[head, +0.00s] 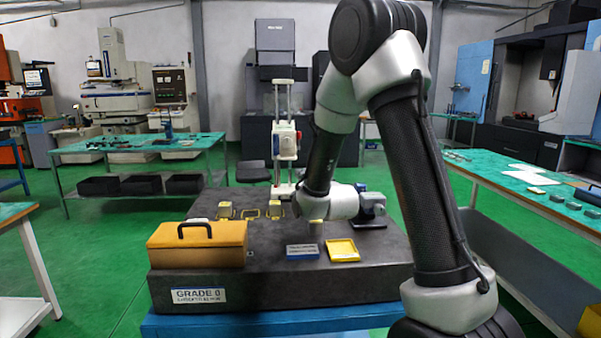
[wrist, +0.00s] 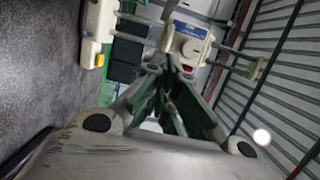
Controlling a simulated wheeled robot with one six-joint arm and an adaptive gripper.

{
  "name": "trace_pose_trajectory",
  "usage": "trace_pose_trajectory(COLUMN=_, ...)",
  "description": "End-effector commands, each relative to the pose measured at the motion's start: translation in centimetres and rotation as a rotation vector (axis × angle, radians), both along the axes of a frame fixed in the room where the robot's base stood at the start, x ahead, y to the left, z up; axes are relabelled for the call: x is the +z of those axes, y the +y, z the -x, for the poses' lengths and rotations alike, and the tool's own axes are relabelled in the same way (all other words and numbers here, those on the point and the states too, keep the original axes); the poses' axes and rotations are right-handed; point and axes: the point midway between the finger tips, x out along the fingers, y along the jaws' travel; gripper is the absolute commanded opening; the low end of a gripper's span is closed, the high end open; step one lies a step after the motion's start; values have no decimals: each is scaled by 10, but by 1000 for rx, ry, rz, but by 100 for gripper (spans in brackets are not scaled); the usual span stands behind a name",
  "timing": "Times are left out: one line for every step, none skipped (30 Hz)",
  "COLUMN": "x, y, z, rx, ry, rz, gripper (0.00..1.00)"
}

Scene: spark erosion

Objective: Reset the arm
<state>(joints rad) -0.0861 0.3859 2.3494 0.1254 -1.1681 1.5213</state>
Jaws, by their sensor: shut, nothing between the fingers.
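My gripper (wrist: 164,68) shows in the wrist view, its fingers drawn together at the tips with nothing between them. It points toward the white height gauge (wrist: 188,42), which stands beyond the fingertips. In the head view my arm comes down from the top and bends low over the dark granite plate (head: 375,258). My gripper cannot be made out clearly there, and my wrist hides part of the plate. The same height gauge (head: 285,140) stands at the back of the plate in the head view.
On the plate are a yellow case (head: 198,246), a blue block (head: 302,251), a yellow tray (head: 343,250), several small yellow pieces and a black-based instrument (head: 369,222). A green-topped bench (head: 520,180) stands right, another (head: 140,147) back left. Green floor lies open between.

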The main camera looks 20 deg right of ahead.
Motion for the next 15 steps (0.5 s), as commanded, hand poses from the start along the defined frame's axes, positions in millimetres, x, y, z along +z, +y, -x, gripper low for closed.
trace_pose_trajectory(x=0, y=0, z=9, rx=0, ry=1, rz=0, gripper=0)
trace_pose_trajectory(x=0, y=0, z=13, rx=0, ry=2, rz=0, gripper=0)
trace_pose_trajectory(x=0, y=1, z=19, rx=0, ry=1, rz=0, gripper=0)
trace_pose_trajectory(x=0, y=1, z=23, rx=0, ry=1, rz=0, gripper=0)
trace_pose_trajectory(x=0, y=1, z=26, rx=0, ry=1, rz=0, gripper=0)
trace_pose_trajectory(x=0, y=1, z=29, rx=0, ry=1, rz=0, gripper=0)
trace_pose_trajectory(x=0, y=1, z=31, rx=0, ry=1, rz=0, gripper=0)
trace_pose_trajectory(x=-1, y=1, z=32, rx=0, ry=2, rz=0, gripper=0)
trace_pose_trajectory(x=-1, y=1, z=33, rx=0, ry=2, rz=0, gripper=0)
trace_pose_trajectory(x=0, y=1, z=34, rx=0, ry=1, rz=0, gripper=0)
trace_pose_trajectory(x=0, y=1, z=34, rx=0, ry=2, rz=0, gripper=0)
trace_pose_trajectory(x=1, y=1, z=35, rx=0, ry=5, rz=5, gripper=0)
trace_pose_trajectory(x=2, y=1, z=35, rx=1, ry=10, rz=13, gripper=0)
trace_pose_trajectory(x=4, y=1, z=36, rx=3, ry=22, rz=27, gripper=0)
trace_pose_trajectory(x=6, y=0, z=39, rx=6, ry=46, rz=56, gripper=0)
